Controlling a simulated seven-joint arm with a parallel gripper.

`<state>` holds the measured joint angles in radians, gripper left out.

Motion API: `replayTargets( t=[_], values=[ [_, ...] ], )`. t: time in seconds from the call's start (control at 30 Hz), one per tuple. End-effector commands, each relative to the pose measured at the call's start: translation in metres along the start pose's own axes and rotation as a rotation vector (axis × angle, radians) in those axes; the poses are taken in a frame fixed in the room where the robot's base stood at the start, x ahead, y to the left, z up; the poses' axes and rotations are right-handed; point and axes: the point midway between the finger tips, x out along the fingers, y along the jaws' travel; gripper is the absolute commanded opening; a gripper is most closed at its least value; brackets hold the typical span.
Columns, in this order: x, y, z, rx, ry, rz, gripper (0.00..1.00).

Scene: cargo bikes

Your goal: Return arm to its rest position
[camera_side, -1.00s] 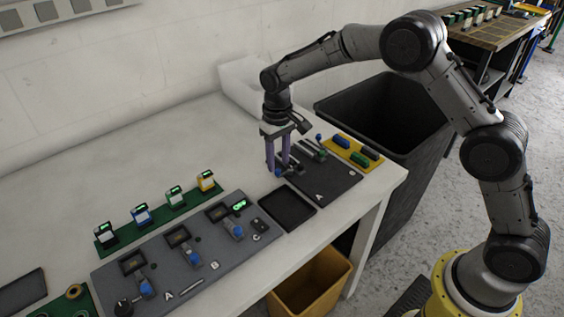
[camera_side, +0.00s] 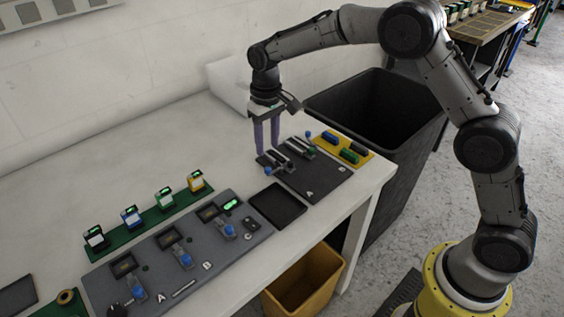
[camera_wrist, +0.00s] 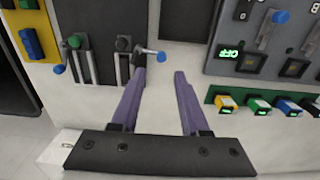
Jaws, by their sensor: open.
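My gripper (camera_side: 267,151) hangs fingers down above the white table, close to the back left edge of the dark lever board (camera_side: 318,184) marked A and B. Its two purple fingers are apart with nothing between them; they also show in the wrist view (camera_wrist: 160,76). A lever's blue knob (camera_wrist: 162,56) lies just past the fingertips in the wrist view, and this knob (camera_side: 267,170) sits just below them in the side view. Whether a finger touches the lever cannot be told. My arm reaches out bent over the black bin.
A grey panel (camera_side: 160,285) with blue-knobbed switches and a lit green display lies to the left, with several small lit devices on a green strip (camera_side: 152,222) behind it. A black tray (camera_side: 278,205), a yellow tray (camera_side: 366,161) and a large black bin (camera_side: 410,110) are nearby.

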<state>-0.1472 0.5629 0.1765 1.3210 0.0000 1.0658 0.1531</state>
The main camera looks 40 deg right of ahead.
Motion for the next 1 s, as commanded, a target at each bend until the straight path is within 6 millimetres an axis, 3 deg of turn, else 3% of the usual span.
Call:
replayTargets(
  t=[0.07, 0.17, 0.3, 0.5, 0.6, 0.77, 0.87, 1.0],
  values=[
    [-0.029, 0.004, -0.004, 0.008, 0.056, -0.008, 0.45],
    [-0.074, 0.013, 0.005, 0.023, 0.125, -0.017, 0.45],
    [-0.134, 0.028, 0.040, 0.042, 0.215, -0.027, 0.45],
    [-0.191, 0.047, 0.108, 0.058, 0.323, -0.033, 0.45],
    [-0.208, 0.056, 0.146, 0.061, 0.373, -0.034, 0.45],
    [-0.218, 0.066, 0.210, 0.062, 0.444, -0.030, 0.45],
    [-0.213, 0.072, 0.251, 0.058, 0.481, -0.025, 0.45],
    [-0.191, 0.076, 0.302, 0.048, 0.516, -0.017, 0.45]
  ],
)
